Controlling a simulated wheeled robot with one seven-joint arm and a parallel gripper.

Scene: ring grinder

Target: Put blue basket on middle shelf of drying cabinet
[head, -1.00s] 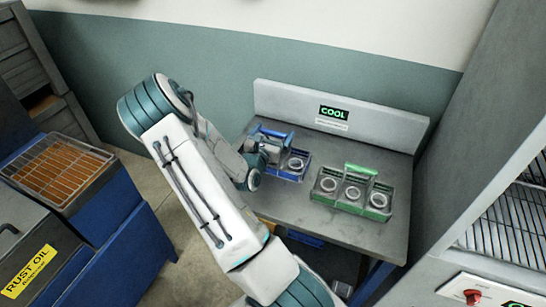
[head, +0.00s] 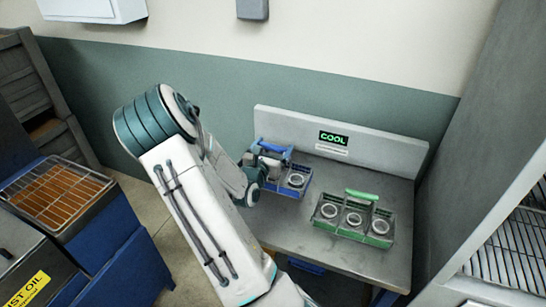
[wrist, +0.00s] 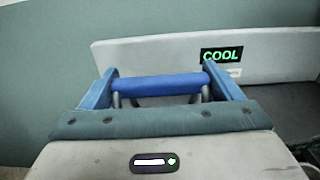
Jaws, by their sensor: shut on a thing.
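The blue basket (head: 298,184) is on or just above the left part of the grey COOL table in the head view, with at least one metal ring visible in it. Its blue handle shows in the wrist view (wrist: 157,85), running crosswise between the two fingers. My gripper (head: 276,158) is shut on that handle. In the wrist view my gripper (wrist: 160,88) hides most of the basket body. The drying cabinet appears to be the grey unit at the right edge, with wire shelves (head: 512,243); only part of it shows, and its middle shelf cannot be told.
A green basket (head: 356,219) with several rings stands on the COOL table (head: 340,262), right of the blue one. The table's raised back panel (head: 385,150) stands behind both. A rust oil tank with a wire rack (head: 58,195) is at the left.

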